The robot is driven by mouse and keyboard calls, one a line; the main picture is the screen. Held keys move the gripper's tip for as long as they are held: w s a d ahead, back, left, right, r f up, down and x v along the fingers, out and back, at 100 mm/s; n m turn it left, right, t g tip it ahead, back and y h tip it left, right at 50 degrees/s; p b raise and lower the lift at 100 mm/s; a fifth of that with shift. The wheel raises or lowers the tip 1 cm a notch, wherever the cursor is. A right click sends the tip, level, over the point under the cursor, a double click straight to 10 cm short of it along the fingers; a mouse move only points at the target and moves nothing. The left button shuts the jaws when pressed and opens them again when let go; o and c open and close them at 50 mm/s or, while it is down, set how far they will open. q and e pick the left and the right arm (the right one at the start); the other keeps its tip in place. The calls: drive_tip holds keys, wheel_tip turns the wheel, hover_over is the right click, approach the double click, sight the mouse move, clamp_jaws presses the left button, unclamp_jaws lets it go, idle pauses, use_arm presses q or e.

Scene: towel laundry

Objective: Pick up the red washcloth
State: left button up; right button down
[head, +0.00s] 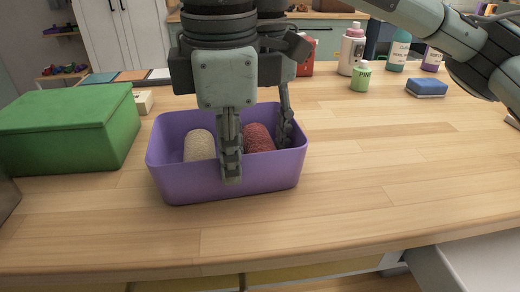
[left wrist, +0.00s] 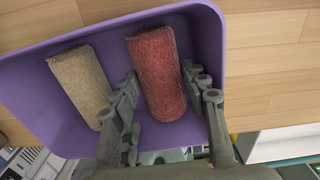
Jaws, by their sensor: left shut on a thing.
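The same gripper reaches down into the bin in the head view (head: 258,155), hiding part of the red roll. An arm link of mine crosses the upper right; I cannot make out the right gripper's fingers.
A green lidded box (head: 72,130) stands left of the bin. Several bottles, including a green one (head: 361,78), and a blue sponge (head: 427,88) are at the back right. The wooden table (head: 400,165) is clear right of the bin.

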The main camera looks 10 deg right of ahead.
sight(260, 140)
use_arm(q)
wheel_tip(260, 140, up, 10)
idle(0.6)
use_arm(e)
drive_tip(key=c, duration=1.6)
unclamp_jaws()
drive_tip(key=shift+c, duration=0.2)
